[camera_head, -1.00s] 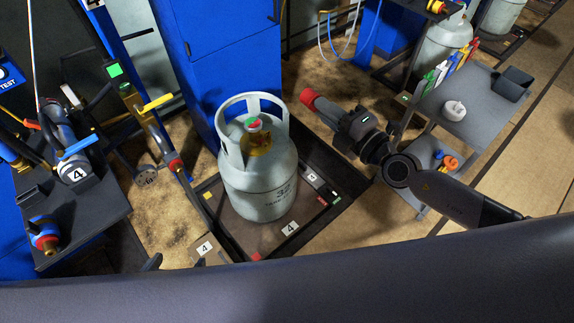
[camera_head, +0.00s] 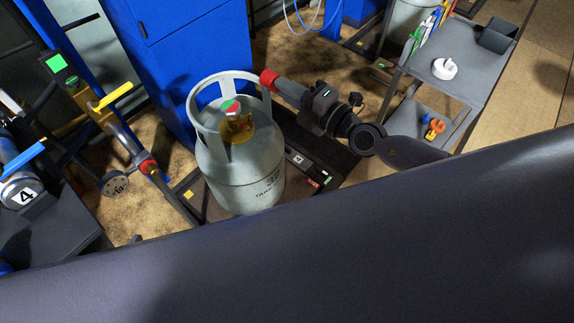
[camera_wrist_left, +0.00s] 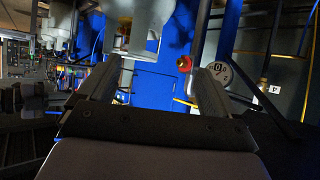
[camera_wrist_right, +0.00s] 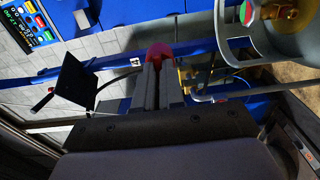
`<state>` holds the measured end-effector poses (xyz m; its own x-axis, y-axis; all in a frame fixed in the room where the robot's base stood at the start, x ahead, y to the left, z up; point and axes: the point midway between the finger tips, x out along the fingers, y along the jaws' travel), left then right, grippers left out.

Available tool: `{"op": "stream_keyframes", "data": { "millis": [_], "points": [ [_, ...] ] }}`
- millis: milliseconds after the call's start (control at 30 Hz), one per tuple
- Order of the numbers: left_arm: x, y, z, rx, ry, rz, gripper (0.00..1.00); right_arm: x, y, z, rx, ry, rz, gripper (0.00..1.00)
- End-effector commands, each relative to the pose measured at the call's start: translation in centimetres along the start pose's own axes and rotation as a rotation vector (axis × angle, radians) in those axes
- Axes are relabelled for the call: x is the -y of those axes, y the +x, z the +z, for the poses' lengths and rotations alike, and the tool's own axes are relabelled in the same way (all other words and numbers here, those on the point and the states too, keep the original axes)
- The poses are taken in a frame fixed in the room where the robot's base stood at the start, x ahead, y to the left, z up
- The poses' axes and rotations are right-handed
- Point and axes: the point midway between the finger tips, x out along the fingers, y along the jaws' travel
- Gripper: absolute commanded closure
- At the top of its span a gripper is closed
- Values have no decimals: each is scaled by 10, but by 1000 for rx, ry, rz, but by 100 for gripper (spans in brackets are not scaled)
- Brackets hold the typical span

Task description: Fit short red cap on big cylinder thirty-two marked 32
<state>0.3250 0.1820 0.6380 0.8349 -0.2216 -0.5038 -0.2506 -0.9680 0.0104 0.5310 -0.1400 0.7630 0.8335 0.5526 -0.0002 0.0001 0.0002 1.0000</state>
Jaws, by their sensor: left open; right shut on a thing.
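The big grey cylinder (camera_head: 240,172) stands upright on the dark platform. Its marking seems to read 32. Inside its open collar sits a brass valve (camera_head: 237,127) with a red and green top (camera_head: 230,107). My right gripper (camera_head: 284,88) is shut on the short red cap (camera_head: 268,80), whose end appears at the collar's right edge; whether they touch I cannot tell. In the right wrist view the cap (camera_wrist_right: 159,51) sits between the fingertips, with the cylinder (camera_wrist_right: 296,50) at upper right. My left gripper (camera_wrist_left: 152,82) is open and empty, seen only in its wrist view.
A tall blue cabinet (camera_head: 195,65) stands behind the cylinder. A grey trolley (camera_head: 455,85) with small parts is at right. A pipe with a yellow handle (camera_head: 113,96) and a bench marked 4 are at left. A dark arm part of mine covers the bottom.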

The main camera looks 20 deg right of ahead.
Motion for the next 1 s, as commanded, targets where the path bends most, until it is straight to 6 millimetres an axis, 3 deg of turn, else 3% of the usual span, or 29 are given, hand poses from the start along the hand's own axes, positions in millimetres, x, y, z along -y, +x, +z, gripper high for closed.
{"op": "stream_keyframes", "data": {
  "millis": [33,1000],
  "points": [
    [-2,8,9,-13,3,5,8,18,0,0,0,0,1,100],
    [-32,58,41,-231,34,98,8,186,0,0,0,0,1,100]
  ]
}}
